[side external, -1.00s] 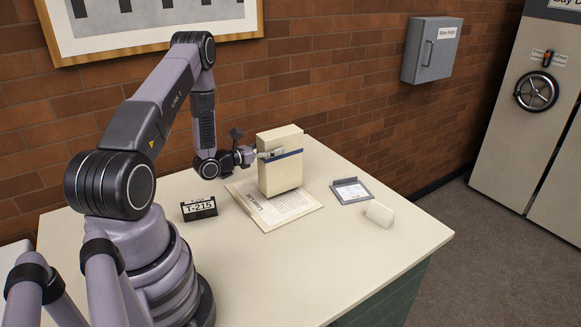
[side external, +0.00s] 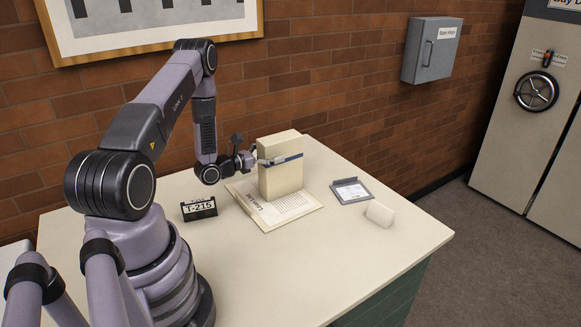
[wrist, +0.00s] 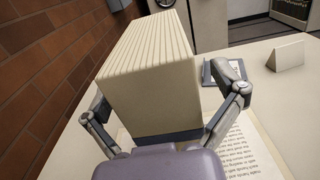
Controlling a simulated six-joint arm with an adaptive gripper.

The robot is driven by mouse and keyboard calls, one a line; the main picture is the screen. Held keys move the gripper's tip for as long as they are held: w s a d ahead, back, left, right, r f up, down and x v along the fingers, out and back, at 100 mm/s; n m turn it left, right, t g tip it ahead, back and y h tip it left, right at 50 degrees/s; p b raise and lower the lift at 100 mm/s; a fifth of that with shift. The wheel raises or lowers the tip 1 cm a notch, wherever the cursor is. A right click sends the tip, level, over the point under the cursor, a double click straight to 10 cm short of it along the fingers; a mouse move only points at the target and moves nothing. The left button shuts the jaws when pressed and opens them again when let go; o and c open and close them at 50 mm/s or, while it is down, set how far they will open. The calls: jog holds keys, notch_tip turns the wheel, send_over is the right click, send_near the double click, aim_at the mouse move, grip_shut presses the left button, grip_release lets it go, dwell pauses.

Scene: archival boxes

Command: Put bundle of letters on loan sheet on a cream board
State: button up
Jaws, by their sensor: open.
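The bundle of letters (side external: 282,182) is a tall cream block with a blue band. It stands upright on the loan sheet (side external: 292,204), a printed page on the cream board (side external: 313,207). My gripper (side external: 268,160) is at the bundle's upper part, by the band. In the wrist view my gripper (wrist: 168,103) is open, with one finger on each side of the bundle (wrist: 150,98). Whether the fingers still touch it is hard to tell. The bundle hides part of the sheet, whose printed text shows at lower right in the wrist view (wrist: 240,155).
A black T-215 sign (side external: 199,209) stands left of the board. A grey tray with a label (side external: 351,191) and a blank white tent card (side external: 379,213) stand to the right. The table front is clear. A brick wall (side external: 330,80) runs behind.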

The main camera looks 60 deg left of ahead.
aim_at(261, 154)
jog(key=shift+r, duration=0.1)
jog(key=shift+s, duration=0.25)
jog(key=s, duration=0.7)
